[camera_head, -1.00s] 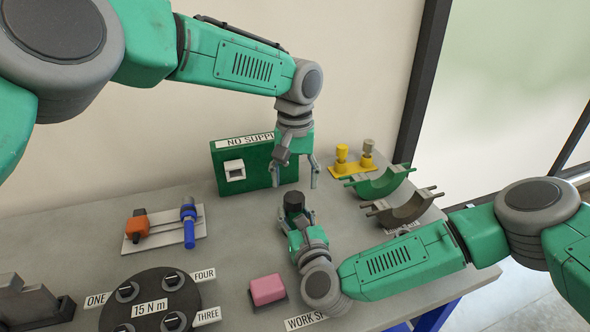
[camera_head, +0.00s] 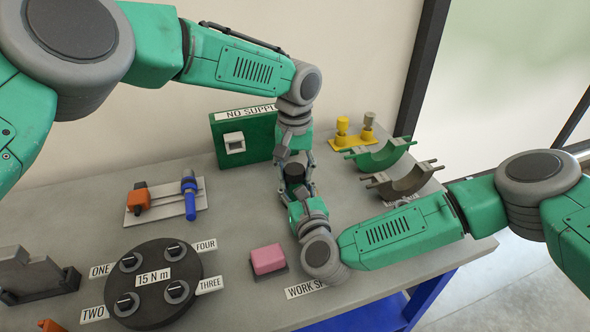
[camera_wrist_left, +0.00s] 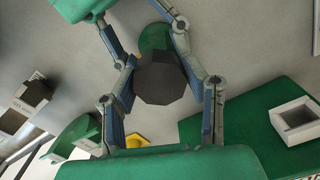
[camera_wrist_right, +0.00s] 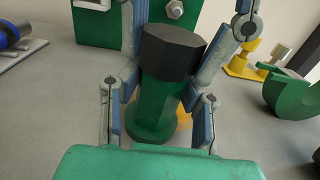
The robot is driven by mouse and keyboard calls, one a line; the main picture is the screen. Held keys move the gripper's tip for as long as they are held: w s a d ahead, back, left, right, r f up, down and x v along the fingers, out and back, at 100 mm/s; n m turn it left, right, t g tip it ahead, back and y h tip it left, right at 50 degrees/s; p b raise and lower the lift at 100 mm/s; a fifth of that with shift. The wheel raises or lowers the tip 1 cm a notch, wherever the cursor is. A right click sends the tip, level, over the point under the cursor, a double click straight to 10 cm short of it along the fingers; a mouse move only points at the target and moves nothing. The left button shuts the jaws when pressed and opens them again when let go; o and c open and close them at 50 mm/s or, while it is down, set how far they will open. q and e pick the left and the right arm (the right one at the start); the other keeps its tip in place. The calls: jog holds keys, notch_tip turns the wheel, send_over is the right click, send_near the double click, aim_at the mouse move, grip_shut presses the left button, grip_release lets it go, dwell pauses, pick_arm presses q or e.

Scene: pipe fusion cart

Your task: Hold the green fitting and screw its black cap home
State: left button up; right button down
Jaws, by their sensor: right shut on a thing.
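The green fitting (camera_wrist_right: 165,95) stands upright on the table in the right wrist view, with its wide foot low down. Its black faceted cap (camera_wrist_right: 172,50) sits on top; I cannot tell how far it is screwed on. My right gripper (camera_head: 297,194) is shut on the fitting's body from the front, below the cap. My left gripper (camera_head: 298,177) points down from above, with its fingers on both sides of the cap. In the left wrist view, the cap (camera_wrist_left: 160,78) lies between these fingers, which look open, with a slight gap at one side.
A green panel (camera_head: 262,147) stands behind. A pink block (camera_head: 267,259) lies front left of the fitting, and a black dial plate (camera_head: 150,283) further left. Yellow fittings (camera_head: 343,131) and two curved cradles (camera_head: 384,157) are at right. Both grippers are close together.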

pick_arm(q)
jog(key=m, duration=0.7)
jog(key=shift+m, duration=0.3)
jog(key=o, duration=1.4)
jog(key=shift+c, duration=0.2)
notch_tip(320, 180, up, 12)
jog(key=shift+d+f, duration=0.1)
